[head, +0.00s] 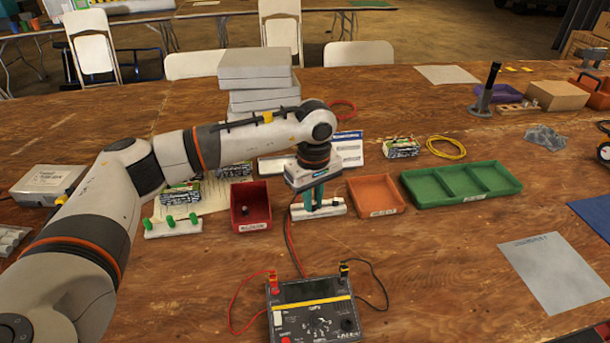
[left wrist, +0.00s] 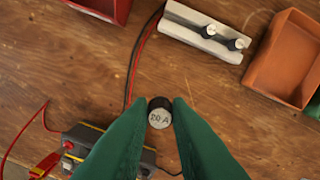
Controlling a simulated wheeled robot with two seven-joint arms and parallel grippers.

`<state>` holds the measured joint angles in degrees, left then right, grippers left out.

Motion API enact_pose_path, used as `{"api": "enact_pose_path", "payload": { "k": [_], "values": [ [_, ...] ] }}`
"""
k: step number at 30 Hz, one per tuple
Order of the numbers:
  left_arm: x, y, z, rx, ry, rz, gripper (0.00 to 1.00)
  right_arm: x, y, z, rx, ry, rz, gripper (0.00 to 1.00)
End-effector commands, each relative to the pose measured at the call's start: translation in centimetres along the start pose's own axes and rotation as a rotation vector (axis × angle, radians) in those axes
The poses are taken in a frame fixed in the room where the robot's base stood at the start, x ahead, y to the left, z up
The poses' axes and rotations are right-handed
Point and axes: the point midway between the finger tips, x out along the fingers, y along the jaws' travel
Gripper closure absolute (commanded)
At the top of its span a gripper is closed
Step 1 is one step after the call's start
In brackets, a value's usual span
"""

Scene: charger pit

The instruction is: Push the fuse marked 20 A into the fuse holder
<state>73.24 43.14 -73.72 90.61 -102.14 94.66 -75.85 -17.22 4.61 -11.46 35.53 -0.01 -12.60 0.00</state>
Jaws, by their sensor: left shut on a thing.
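A small round fuse (left wrist: 159,113) with a dark rim and a pale face marked "20 A" is held between the green fingertips of my left gripper (left wrist: 158,108). In the head view, the left gripper (head: 313,202) points down in front of a white block (head: 334,209), which looks like the fuse holder. In the left wrist view, the white block (left wrist: 178,27) lies beyond the fuse, apart from it. Two dark, silver-topped round pieces stand on its right part. The fuse's lower end is hidden. My right gripper is not in view.
A red bin (head: 250,205) stands left of the block and an orange tray (head: 376,195) right of it. A green compartment tray (head: 462,184) is farther right. A meter (head: 313,310) with red and black leads sits in front. A rack with green pegs (head: 174,225) is at left.

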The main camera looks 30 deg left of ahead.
Motion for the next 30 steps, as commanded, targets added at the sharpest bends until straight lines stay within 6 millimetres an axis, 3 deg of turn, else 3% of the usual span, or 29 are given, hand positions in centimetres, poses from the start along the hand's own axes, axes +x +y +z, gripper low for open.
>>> {"api": "enact_pose_path", "payload": {
  "k": [8, 21, 30],
  "values": [
    [0.0, 2.1, -6.9, -0.072, 0.002, 0.0, 0.95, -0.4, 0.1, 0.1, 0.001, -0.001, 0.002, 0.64],
    [0.2, 5.2, -17.4, -0.198, 0.002, -0.001, 0.95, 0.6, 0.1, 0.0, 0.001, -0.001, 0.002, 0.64],
    [0.1, 6.8, -22.6, -0.269, 0.001, 0.0, 0.95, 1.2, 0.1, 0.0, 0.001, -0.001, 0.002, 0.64]
  ]
}}
